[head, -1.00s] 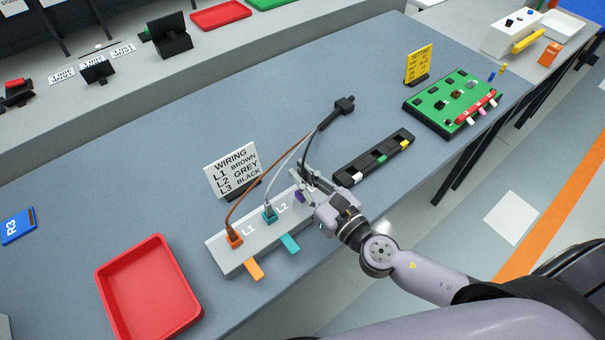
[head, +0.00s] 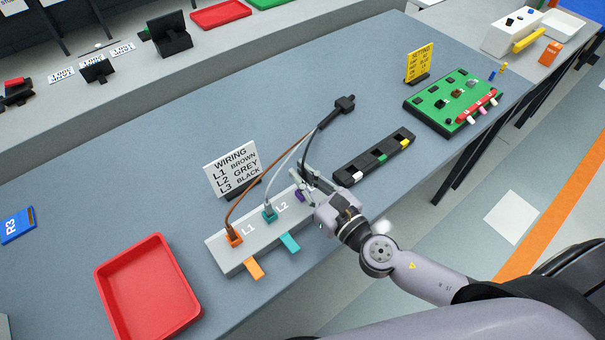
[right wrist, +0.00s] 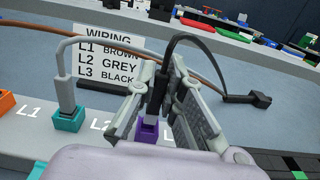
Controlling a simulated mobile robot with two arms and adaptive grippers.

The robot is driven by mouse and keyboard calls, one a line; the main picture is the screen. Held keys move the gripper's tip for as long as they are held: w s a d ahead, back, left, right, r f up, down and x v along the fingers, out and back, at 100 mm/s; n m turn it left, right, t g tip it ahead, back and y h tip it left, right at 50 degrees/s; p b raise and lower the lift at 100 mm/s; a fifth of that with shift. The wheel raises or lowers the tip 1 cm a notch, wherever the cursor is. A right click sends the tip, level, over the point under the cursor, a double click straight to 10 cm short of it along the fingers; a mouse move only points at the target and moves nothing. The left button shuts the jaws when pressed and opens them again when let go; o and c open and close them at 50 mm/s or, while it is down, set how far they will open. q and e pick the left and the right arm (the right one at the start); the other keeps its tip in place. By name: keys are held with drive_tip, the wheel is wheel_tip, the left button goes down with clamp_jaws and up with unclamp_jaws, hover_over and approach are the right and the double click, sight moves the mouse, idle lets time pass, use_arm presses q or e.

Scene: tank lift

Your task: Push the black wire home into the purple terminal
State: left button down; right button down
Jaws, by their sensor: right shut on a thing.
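The purple terminal (right wrist: 148,132) sits on the grey terminal block (head: 222,255); it also shows in the head view (head: 300,196), partly covered by my gripper. My right gripper (right wrist: 158,98) is shut on the black wire (right wrist: 168,55), close to its end. The wire's end points down, in line with the purple terminal. A short pale tip shows between the black sleeve and the terminal's top. How deep the tip sits inside is hidden. The black wire curves back to a dark cable end (head: 344,104). My left gripper is not in view.
The brown wire stands in the orange terminal (head: 234,240) and the grey wire in the teal terminal (head: 269,215). A wiring sign (head: 232,168) stands behind the block. A black strip (head: 375,157) lies right, a red tray (head: 150,290) left.

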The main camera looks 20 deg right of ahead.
drive_tip(key=shift+f+b, duration=1.05)
drive_tip(key=shift+f, duration=0.2)
drive_tip(key=c, duration=1.6)
unclamp_jaws()
drive_tip(key=shift+r, duration=0.1)
drive_tip(key=v, duration=1.2)
